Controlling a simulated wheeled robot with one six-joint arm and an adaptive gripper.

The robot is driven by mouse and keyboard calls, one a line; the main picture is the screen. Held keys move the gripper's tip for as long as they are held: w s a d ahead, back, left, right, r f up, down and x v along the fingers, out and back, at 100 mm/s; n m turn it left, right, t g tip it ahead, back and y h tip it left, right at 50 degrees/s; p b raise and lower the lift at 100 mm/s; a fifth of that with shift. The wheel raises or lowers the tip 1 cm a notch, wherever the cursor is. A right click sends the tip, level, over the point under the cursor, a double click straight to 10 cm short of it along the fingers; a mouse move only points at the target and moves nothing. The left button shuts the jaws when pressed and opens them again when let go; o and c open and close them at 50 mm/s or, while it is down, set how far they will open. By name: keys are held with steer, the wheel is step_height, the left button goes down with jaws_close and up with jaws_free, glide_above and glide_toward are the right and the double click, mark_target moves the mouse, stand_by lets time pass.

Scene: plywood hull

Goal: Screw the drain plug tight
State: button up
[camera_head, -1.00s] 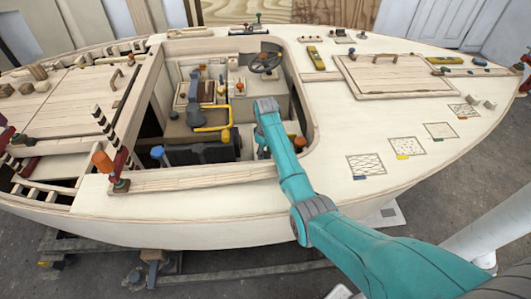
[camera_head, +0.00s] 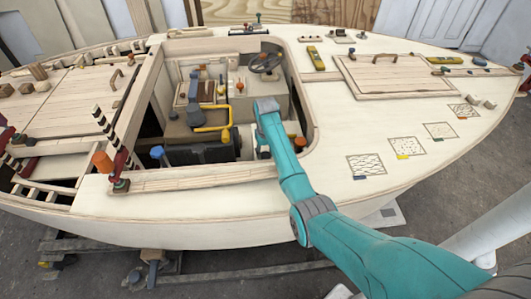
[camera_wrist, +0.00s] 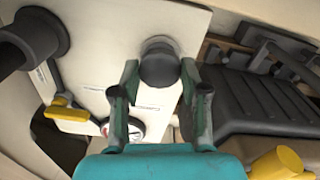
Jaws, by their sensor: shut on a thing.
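In the wrist view, a dark round knob-like plug (camera_wrist: 159,60), which I take to be the drain plug, sits against a pale panel (camera_wrist: 100,40). My gripper (camera_wrist: 160,74) has one finger on each side of the plug and is shut on it. The panel hides the plug's threads and its hole, so how deep it sits cannot be told. In the head view, my arm reaches down into the boat's cockpit opening, and the arm hides the plug and fingertips.
A black ribbed block (camera_wrist: 260,100) lies right of the fingers. A yellow handle (camera_wrist: 68,112) and a round white gauge (camera_wrist: 132,128) are at lower left. The head view shows the steering wheel (camera_head: 266,61), a yellow bent pipe (camera_head: 220,127) and the cockpit coaming (camera_head: 200,178).

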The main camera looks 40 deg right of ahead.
mark_target(265, 155)
stand_by(0.3)
steer(key=o, duration=1.1)
steer(key=shift+o, duration=0.2)
step_height(265, 155, up, 12)
